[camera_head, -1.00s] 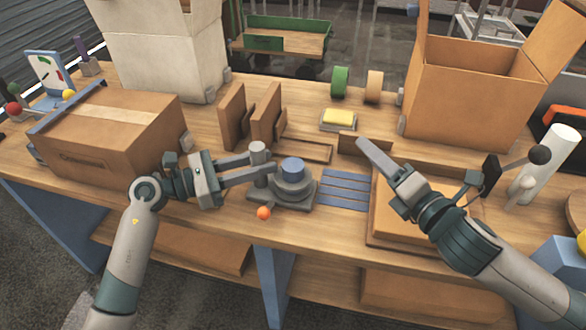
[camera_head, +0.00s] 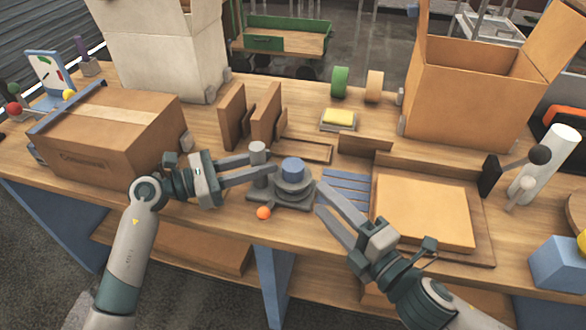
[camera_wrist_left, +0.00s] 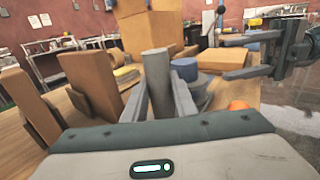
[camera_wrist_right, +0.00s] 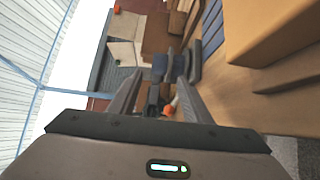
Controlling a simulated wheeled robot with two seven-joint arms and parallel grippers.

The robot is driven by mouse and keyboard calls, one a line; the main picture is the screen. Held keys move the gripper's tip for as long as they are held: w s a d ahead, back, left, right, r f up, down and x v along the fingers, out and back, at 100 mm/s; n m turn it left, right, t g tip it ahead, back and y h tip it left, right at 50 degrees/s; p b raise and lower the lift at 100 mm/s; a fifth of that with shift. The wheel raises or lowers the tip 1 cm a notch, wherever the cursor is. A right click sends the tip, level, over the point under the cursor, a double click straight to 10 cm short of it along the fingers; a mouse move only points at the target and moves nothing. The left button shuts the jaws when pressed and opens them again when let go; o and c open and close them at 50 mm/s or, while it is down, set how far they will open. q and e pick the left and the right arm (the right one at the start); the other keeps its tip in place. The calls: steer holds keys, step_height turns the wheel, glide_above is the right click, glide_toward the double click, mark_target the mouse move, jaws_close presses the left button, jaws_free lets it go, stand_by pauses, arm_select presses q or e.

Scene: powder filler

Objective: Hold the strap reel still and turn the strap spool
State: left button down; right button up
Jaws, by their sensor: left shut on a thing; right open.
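The strap reel is a dark grey base (camera_head: 284,203) near the table's front edge, with an upright grey post (camera_head: 258,153) and a round grey spool (camera_head: 296,187) topped by a blue hub (camera_head: 293,167). My left gripper (camera_head: 266,168) is shut on the post, which stands between its fingers in the left wrist view (camera_wrist_left: 156,85). My right gripper (camera_head: 324,198) is open and empty, its fingertips just right of the spool, pointing at it. In the right wrist view the blue hub (camera_wrist_right: 160,65) lies ahead between the fingers. Whether the fingers touch the spool is unclear.
An orange ball (camera_head: 264,213) is in front of the base. Blue strips (camera_head: 346,187) lie right of the reel, beside a low box (camera_head: 424,212) on a tray. Brown upright panels (camera_head: 265,112) stand behind. A taped carton (camera_head: 115,135) is at left.

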mark_target(299, 176)
steer(key=shift+w+a, duration=0.1)
steer(key=shift+w, duration=0.05)
steer(key=x, duration=1.1)
steer(key=shift+w+a, duration=0.15)
steer(key=shift+w, duration=0.2)
steer(key=shift+r, duration=0.1)
steer(key=c, duration=0.9)
